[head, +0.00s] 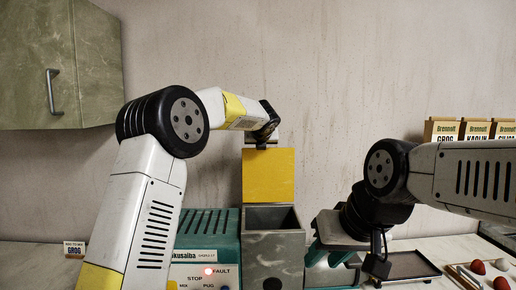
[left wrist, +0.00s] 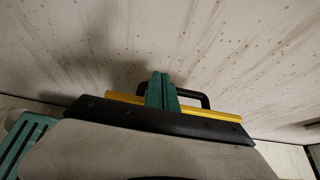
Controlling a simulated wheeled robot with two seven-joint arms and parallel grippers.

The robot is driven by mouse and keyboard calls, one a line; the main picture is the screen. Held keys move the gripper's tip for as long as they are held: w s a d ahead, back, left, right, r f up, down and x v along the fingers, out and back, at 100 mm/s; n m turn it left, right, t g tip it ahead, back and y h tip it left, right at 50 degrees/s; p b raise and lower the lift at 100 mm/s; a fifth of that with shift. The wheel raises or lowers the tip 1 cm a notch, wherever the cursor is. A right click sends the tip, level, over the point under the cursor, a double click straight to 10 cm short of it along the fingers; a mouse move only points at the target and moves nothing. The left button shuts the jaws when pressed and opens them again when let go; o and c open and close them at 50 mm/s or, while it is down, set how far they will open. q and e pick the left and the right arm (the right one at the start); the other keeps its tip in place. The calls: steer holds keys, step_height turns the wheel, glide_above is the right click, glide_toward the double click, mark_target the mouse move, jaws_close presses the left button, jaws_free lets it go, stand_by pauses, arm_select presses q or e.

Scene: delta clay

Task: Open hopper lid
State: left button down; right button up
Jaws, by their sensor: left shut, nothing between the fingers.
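The grey hopper (head: 287,250) stands in the middle of the head view with its top uncovered. Its yellow lid (head: 270,178) stands upright at the back of the opening. My left arm reaches over from the left, and its hand is at the lid's top edge; its fingers are hidden there. In the left wrist view the teal fingers of my left gripper (left wrist: 162,88) are shut and empty, overlapping the lid's yellow edge (left wrist: 215,113) beside its black handle (left wrist: 190,94). My right gripper (head: 326,260) hangs right of the hopper, its teal fingers apparently apart.
A teal machine (head: 212,222) with a lit FAULT light adjoins the hopper's left side. A dark tray (head: 408,265) and red balls (head: 478,267) lie at right. Labelled boxes (head: 475,131) stand behind my right arm. A green cabinet (head: 60,65) hangs upper left.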

arm_select(q)
steer(key=shift+r+x, duration=0.2)
steer(key=shift+x, duration=0.85)
steer(key=shift+w+f, duration=0.15)
steer(key=shift+w, duration=0.25)
